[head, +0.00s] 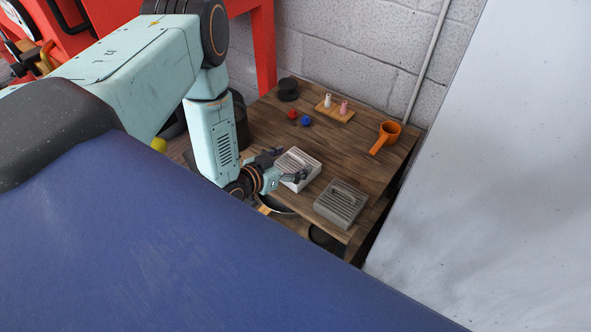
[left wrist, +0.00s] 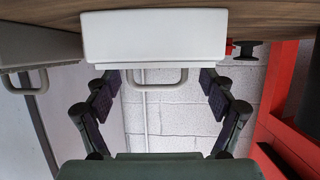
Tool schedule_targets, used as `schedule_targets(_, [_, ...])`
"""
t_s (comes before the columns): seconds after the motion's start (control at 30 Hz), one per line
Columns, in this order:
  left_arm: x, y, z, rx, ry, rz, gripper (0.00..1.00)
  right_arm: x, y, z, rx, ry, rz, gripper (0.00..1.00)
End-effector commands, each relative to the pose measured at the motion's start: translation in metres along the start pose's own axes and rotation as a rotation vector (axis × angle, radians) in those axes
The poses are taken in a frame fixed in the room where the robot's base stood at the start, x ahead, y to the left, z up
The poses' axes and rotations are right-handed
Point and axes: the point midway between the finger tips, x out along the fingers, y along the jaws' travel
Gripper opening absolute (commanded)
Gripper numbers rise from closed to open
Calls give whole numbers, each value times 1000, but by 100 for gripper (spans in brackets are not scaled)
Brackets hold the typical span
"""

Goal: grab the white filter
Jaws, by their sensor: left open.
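The white filter (head: 298,161), a ribbed pale block, lies on the wooden table. In the left wrist view, which looks upside down, the white filter (left wrist: 153,37) fills the top middle, with a looped handle (left wrist: 160,86) on it. My left gripper (head: 290,164) is at the filter, partly covering it in the head view. In the left wrist view my left gripper (left wrist: 160,95) is open, one finger on each side of the handle with gaps. My right gripper is not in view.
A similar grey filter (head: 341,203) lies beside the white one, also in the left wrist view (left wrist: 35,43). An orange cup (head: 388,133), red knob (head: 292,114), blue knob (head: 306,121) and small wooden stand (head: 335,112) are farther back. A white panel (head: 490,150) rises right.

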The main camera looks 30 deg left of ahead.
Motion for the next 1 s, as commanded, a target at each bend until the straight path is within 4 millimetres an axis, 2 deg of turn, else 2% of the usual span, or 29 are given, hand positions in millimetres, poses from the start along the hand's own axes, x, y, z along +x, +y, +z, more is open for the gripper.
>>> schedule_targets(0.1, [0, 0, 0, 0, -1, 0, 82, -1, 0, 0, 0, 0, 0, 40])
schedule_targets(0.73, [-1, 0, 0, -1, -3, 0, 29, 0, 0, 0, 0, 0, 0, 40])
schedule_targets(1.0, [-2, 0, -3, -1, -2, -1, 28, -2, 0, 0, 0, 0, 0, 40])
